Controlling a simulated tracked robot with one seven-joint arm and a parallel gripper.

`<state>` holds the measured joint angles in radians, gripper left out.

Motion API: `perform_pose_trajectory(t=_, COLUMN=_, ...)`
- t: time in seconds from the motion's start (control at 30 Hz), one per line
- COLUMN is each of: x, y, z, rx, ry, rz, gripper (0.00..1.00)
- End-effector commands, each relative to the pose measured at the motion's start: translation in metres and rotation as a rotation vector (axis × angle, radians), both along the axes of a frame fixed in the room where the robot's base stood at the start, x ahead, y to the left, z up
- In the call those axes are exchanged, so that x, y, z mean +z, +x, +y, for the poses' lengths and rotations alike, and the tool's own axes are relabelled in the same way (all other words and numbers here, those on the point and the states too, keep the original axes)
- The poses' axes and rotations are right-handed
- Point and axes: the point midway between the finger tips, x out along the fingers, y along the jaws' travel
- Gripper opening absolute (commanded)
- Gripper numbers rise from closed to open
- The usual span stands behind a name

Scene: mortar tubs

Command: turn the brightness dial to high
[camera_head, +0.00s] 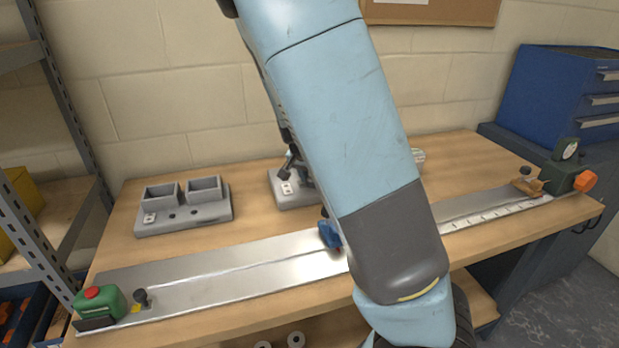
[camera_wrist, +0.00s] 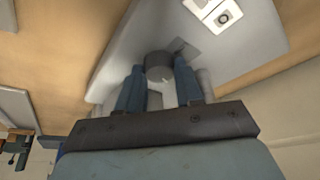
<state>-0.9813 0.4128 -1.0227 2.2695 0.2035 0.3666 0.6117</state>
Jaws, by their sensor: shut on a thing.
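The dial, a dark grey round knob (camera_wrist: 158,64), stands on a light grey base (camera_wrist: 117,60) in the wrist view. My gripper (camera_wrist: 159,82) has its two blue fingers on either side of the knob and is shut on it. A white label with a dark round mark (camera_wrist: 222,15) sits on the base near the knob. In the head view the base (camera_head: 297,203) shows at the back of the bench, left of my arm. My arm hides much of it, and the dial's setting cannot be read.
A grey block with two square tubs (camera_head: 183,217) stands on the wooden bench at left. A long metal rail (camera_head: 220,280) with a green box (camera_head: 101,303) and a blue slider (camera_head: 329,235) crosses the front. A blue drawer cabinet (camera_head: 560,95) stands at right.

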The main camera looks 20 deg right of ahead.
Motion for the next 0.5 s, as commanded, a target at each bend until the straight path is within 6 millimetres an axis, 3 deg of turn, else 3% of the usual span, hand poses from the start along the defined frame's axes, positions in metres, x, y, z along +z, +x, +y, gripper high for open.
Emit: perform_pose_trajectory(t=0.5, x=-0.0019, y=0.0011, z=0.0032, rx=-0.465, ry=-0.003, rz=0.005, gripper=0.05)
